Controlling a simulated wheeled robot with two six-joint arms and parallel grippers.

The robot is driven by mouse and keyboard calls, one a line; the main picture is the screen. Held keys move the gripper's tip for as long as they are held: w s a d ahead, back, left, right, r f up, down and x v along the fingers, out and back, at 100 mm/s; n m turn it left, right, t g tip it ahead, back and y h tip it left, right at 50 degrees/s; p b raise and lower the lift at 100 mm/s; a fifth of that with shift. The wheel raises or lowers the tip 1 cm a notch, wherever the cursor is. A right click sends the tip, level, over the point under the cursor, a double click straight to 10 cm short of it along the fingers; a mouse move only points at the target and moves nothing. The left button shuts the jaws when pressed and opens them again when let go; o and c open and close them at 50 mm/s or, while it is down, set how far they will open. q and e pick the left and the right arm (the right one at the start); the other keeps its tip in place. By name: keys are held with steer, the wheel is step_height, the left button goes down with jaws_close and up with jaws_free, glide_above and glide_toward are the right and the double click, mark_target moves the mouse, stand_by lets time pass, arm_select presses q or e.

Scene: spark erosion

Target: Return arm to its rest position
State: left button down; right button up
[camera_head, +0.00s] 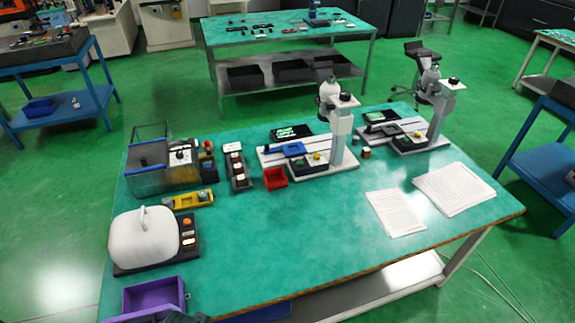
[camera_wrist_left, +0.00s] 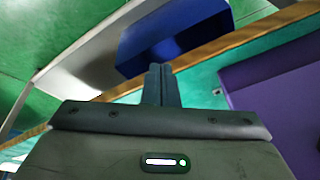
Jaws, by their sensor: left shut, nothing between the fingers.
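My left gripper (camera_wrist_left: 160,75) shows in the left wrist view, its two dark fingers pressed together with nothing between them. Its fingertips appear close to the brown table edge (camera_wrist_left: 225,42) in that picture; how far apart they are I cannot tell. In the head view only a dark piece, probably of my left arm, shows at the bottom edge, in front of the purple tray (camera_head: 155,296). The purple tray also shows in the left wrist view (camera_wrist_left: 270,90), to the right of the fingers. My right gripper is in neither view.
The green-topped table (camera_head: 290,235) carries a white domed device (camera_head: 143,240), a clear-walled box (camera_head: 150,175), a red bin (camera_head: 275,178), two microscope-like stands and papers (camera_head: 395,213). A blue bin (camera_wrist_left: 172,35) shows beyond the table edge. The table's front middle is clear.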

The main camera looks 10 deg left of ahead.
arm_select(q)
steer(key=s+a+f+g+b, duration=0.1)
steer(key=s+f+b, duration=0.2)
steer(key=f, duration=1.1)
steer(key=s+a+f+b, duration=0.1)
steer(key=s+f+b, duration=0.15)
steer(key=f, duration=1.15)
steer(key=s+f+b, duration=0.5)
steer(key=s+f, duration=1.1)
steer(key=f, duration=0.3)
steer(key=shift+a+g, duration=0.4)
steer(key=shift+s+n, duration=0.1)
steer(key=shift+n, duration=0.2)
